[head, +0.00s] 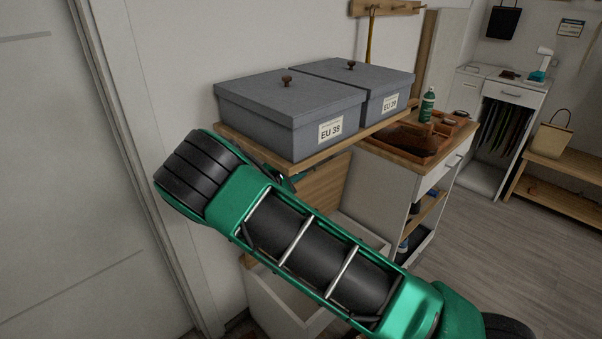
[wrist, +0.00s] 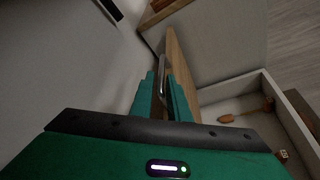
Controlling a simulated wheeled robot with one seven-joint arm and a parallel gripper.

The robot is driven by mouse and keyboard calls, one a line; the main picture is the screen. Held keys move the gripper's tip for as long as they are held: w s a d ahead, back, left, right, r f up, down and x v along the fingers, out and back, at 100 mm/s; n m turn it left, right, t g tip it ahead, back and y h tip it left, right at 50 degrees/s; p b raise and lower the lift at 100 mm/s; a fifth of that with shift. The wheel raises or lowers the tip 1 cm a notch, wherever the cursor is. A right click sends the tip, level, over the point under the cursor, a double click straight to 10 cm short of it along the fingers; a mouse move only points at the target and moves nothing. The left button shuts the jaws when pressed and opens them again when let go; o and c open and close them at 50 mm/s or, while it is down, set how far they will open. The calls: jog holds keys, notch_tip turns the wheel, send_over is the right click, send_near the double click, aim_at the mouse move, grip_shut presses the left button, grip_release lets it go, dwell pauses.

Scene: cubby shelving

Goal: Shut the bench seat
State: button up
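The bench seat is a wooden panel (head: 322,188) standing raised, partly hidden behind my arm in the head view. In the wrist view its wooden edge (wrist: 181,62) rises beyond my fingers. A slim metal handle (wrist: 163,72) is on its face. The white bench box (head: 272,298) below is open at the top; it also shows in the wrist view (wrist: 292,118). My gripper (wrist: 161,80) has its two green fingers apart, with the handle in line between their tips. I cannot tell whether they touch it. My arm hides most of the gripper in the head view.
Two grey lidded boxes (head: 290,108) sit on a wooden shelf (head: 290,165) just above the seat. A brush-like tool (wrist: 247,110) lies in the bench box. A white cabinet (head: 385,178) stands to the right; a wall (head: 130,60) is close on the left.

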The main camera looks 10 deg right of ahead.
jog(key=shift+x, duration=1.35)
jog(key=shift+s, duration=0.1)
jog(key=shift+c, duration=0.3)
grip_shut()
